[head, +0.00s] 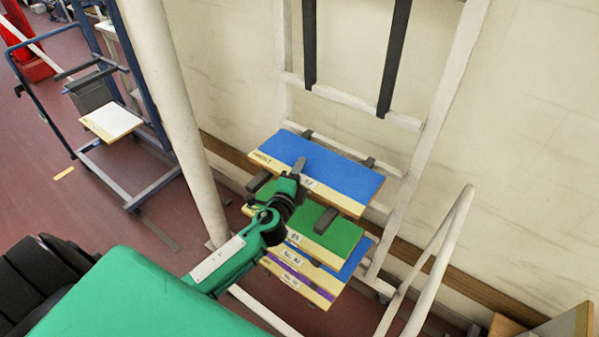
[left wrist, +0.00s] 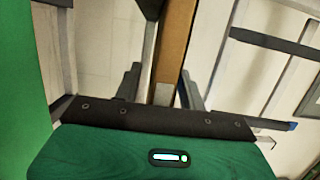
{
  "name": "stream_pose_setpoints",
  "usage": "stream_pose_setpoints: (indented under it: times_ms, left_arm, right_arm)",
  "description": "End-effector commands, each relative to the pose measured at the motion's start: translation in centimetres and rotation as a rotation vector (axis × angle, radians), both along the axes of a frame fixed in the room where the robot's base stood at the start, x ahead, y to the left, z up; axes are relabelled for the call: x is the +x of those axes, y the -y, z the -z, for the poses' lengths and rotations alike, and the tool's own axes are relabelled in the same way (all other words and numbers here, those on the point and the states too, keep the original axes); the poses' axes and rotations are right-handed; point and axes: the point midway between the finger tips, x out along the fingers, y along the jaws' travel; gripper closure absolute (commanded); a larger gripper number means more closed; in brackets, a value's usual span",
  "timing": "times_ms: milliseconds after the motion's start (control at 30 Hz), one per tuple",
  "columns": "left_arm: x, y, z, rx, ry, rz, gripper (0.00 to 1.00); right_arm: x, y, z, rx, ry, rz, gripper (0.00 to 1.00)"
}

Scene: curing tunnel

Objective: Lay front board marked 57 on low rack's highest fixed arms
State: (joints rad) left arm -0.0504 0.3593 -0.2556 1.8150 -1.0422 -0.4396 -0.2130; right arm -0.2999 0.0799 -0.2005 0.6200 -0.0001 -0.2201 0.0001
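The blue-topped board (head: 343,184) with a pale front edge is over the highest short grey arms of the low rack (head: 326,222). Whether it touches them I cannot tell. Its front edge carries small labels; I cannot read a number. My left gripper (head: 297,172) is at this edge, one finger across the blue top, the lower finger hidden. In the left wrist view a tan edge (left wrist: 174,45), seemingly this board's, runs between the close-set fingers (left wrist: 161,88); the gripper looks shut on it. My right gripper is not in view.
A green board (head: 343,238) and further boards with blue and purple lie below on the rack. Two long dark bars (head: 395,60) stand above on the white frame. A pale column (head: 185,110) is left; a white rail (head: 440,250) is right. A blue cart (head: 150,185) stands farther left.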

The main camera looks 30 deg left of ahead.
Motion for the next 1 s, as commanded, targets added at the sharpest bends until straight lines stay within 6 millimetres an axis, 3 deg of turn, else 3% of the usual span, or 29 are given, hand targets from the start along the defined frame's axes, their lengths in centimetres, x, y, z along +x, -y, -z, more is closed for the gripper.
stream_pose_setpoints:
  times_ms: [300, 467, 1000]
  left_arm:
    - [-0.2, 0.0, 0.2, 0.001, -0.003, 0.000, 0.58]
    - [-1.5, 0.2, 0.4, 0.001, -0.004, 0.001, 0.58]
    - [-10.9, 1.2, 0.4, -0.001, -0.004, 0.000, 0.58]
  right_arm:
    - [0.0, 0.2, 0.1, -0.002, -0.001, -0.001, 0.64]
    - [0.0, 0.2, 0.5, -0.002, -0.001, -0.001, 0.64]
    - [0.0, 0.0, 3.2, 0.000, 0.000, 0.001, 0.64]
